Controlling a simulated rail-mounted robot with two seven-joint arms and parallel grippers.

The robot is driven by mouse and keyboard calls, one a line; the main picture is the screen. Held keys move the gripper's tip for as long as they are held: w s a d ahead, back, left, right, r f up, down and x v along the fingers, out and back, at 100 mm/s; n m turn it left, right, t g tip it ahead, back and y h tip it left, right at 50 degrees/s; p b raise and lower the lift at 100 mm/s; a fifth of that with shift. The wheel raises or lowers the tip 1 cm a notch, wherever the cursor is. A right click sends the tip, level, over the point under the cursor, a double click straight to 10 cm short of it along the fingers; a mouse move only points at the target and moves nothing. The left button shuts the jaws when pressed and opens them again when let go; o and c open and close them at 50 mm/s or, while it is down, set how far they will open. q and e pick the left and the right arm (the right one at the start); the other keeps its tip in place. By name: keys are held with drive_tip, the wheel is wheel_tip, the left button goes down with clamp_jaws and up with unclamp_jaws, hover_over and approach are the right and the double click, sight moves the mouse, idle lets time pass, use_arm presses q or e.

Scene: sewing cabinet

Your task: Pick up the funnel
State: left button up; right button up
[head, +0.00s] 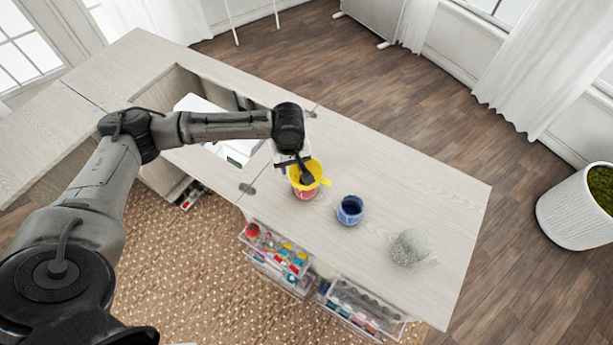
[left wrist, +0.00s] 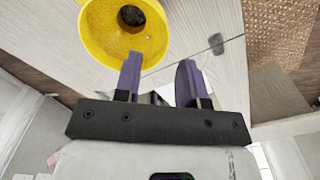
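The yellow funnel (head: 316,169) sits over a red jar (head: 306,194) on the cabinet top in the head view, with a small tab on its right side. In the left wrist view the funnel (left wrist: 93,32) fills the upper left, with a dark hole in its middle. My left gripper (head: 302,176) is over the funnel and partly hides it. In the wrist view its two purple fingers (left wrist: 160,62) are apart with nothing seen between them. One fingertip overlaps the funnel's rim; I cannot tell whether it touches. My right gripper is not in view.
A blue jar (head: 349,211) and a clear glass-like container (head: 408,247) stand on the cabinet top (head: 400,180) to the right. A white machine (head: 205,107) sits in the cabinet's recess. Clear drawers (head: 277,252) of supplies jut out at the front. The back right of the top is clear.

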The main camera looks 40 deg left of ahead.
sight(290, 173)
use_arm(q)
drive_tip(key=f, duration=0.1)
drive_tip(key=f+b, duration=0.1)
drive_tip(key=f, duration=0.2)
drive_tip(key=shift+s+a+f, duration=0.1)
drive_tip(key=shift+s+a, duration=0.05)
drive_tip(key=shift+s, duration=0.1)
drive_tip(key=shift+f, duration=0.65)
drive_tip(key=shift+c, duration=0.4)
clamp_jaws()
